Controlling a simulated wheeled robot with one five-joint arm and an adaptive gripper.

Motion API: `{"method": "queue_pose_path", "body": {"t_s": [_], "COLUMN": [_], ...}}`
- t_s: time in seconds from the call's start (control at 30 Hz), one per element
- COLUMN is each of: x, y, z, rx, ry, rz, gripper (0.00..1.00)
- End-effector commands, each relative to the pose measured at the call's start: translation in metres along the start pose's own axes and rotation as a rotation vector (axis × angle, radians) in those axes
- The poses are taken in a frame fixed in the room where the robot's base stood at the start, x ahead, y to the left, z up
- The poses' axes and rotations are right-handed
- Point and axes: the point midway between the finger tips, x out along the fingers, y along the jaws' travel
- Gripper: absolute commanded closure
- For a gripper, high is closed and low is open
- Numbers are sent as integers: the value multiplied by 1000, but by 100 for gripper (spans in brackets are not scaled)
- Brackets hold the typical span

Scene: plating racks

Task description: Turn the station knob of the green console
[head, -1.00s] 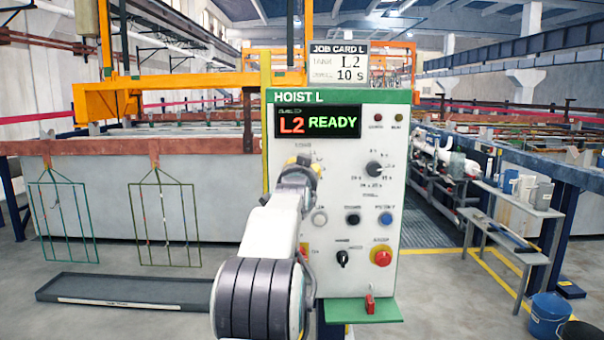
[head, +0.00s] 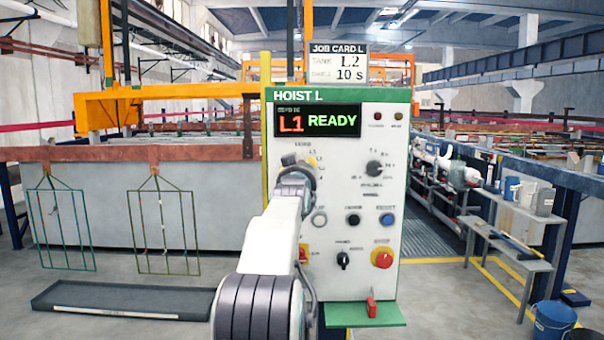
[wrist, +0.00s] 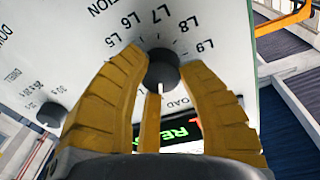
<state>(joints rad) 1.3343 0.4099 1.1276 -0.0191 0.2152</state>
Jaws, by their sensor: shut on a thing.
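The green-trimmed console (head: 350,230), headed HOIST L, faces me in the head view. Its display (head: 318,121) reads L1 READY. The job card (head: 337,62) above it reads tank L2, 10 s. My gripper (head: 300,168) is at the upper left of the panel and hides most of the station knob there. In the wrist view the dark round station knob (wrist: 163,72) sits between the yellow fingers of my gripper (wrist: 164,62), which is shut on it. Labels L5 to L9 show around the knob. Its pointer's setting is hard to read.
A second dark knob (head: 374,168) sits right of the gripper. Below are several push buttons, a black switch (head: 343,260) and a red mushroom button (head: 382,257). A shelf (head: 515,250) with containers stands right; a flat tray (head: 122,300) lies on the floor left.

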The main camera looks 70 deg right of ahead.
Motion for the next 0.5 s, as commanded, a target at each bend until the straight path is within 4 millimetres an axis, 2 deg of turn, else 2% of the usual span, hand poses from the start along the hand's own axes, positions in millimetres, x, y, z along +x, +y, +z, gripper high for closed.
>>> {"method": "queue_pose_path", "body": {"t_s": [0.03,0.5], "x": [-1,-1], "y": [-2,-3], "z": [-6,-7], "rx": [-11,-34], "ry": [17,19], "rz": [-5,-6], "gripper": [96,96]}}
